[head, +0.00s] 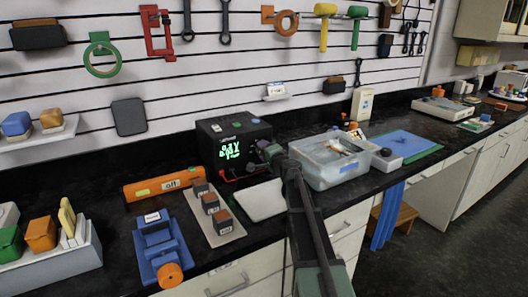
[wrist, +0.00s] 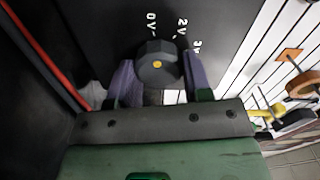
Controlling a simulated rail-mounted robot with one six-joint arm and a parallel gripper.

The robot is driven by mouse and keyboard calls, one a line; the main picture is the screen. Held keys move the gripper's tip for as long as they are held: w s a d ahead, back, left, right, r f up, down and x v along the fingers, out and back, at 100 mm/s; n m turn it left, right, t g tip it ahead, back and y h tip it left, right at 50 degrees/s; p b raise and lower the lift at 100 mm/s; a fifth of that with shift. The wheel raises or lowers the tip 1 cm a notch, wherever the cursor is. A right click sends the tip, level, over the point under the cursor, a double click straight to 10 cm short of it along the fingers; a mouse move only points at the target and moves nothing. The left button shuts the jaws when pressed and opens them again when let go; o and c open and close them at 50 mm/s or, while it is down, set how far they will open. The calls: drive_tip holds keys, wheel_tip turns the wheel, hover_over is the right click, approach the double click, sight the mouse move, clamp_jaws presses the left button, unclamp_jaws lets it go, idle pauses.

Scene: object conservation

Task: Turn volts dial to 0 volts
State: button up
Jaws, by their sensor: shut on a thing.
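The volts dial (wrist: 155,72) is a dark knob with a yellow dot on its face. It sits on the black panel of a power supply box (head: 212,130). White marks reading 0V, 2V and a partly readable third one curve around the dial in the wrist view. My gripper (wrist: 159,82) has one purple-grey finger on each side of the dial and is shut on it. In the head view my gripper (head: 268,152) is at the right of the box front and hides the dial. The green display (head: 230,149) is lit, but its digits are too small to read surely.
A clear plastic bin (head: 330,165) stands close to the right of my gripper. A light flat plate (head: 262,200) lies in front of the box. A red cable (wrist: 45,55) runs beside the panel. An orange level (head: 163,184) and a blue vise (head: 160,245) are to the left.

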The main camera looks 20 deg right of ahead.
drive_tip(key=shift+n, duration=0.5)
drive_tip(key=o, duration=0.9)
drive_tip(key=s, duration=0.7)
drive_tip(key=s+d, duration=0.1)
drive_tip(key=s, duration=0.3)
drive_tip(key=shift+w, duration=0.1)
